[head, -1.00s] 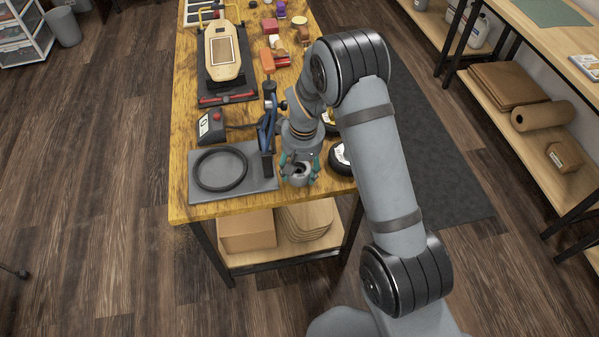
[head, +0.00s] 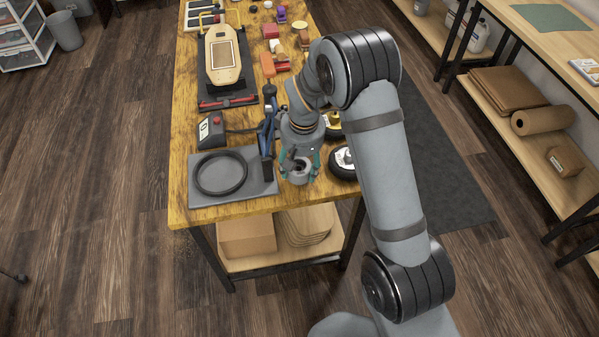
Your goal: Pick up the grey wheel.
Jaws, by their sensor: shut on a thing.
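The grey wheel (head: 299,177) is at the front right part of the wooden workbench (head: 240,212). My gripper (head: 300,164) points down from above, with its teal-marked fingers on either side of the wheel. It is shut on the grey wheel. The fingers cover part of the wheel, and I cannot tell whether the wheel still touches the bench.
A black wheel with a white hub (head: 343,164) stands close on the right. A grey plate with a black ring (head: 221,174), a blue tool (head: 266,138) and a box with a red button (head: 211,131) are on the left. A board (head: 223,57) lies farther back.

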